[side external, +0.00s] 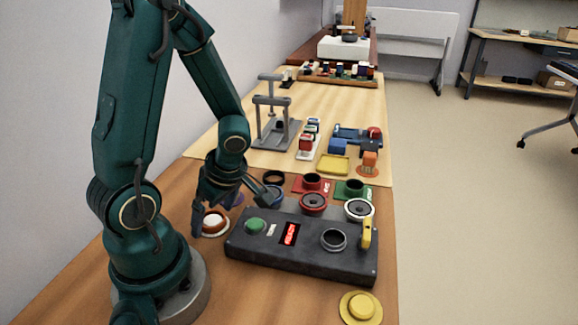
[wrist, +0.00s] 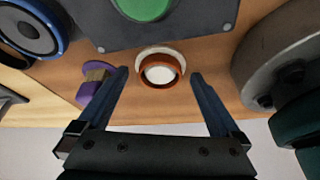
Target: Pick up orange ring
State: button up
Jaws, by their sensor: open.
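The orange ring (wrist: 147,81) shows in the wrist view with a white round centre, beside the edge of a dark grey box. In the side view an orange and white round piece (side external: 215,220) lies on the wooden table left of the box. My gripper (wrist: 159,74) is open, with one finger on each side of the ring and visible gaps between. In the side view my gripper (side external: 228,205) reaches down over the piece, and partly hides it. I cannot tell the exact height of the fingertips.
The dark grey box (side external: 305,262) has a green button (side external: 255,226) and red display. A purple piece (wrist: 94,82) lies left of my fingers in the wrist view. Speakers, including a red one (side external: 313,203), stand behind the box. A yellow disc (side external: 360,307) lies in front.

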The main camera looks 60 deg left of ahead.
jog(key=shift+c, duration=0.3)
jog(key=c, duration=1.2)
jog(key=shift+c, duration=0.2)
jog(key=shift+r, duration=0.15)
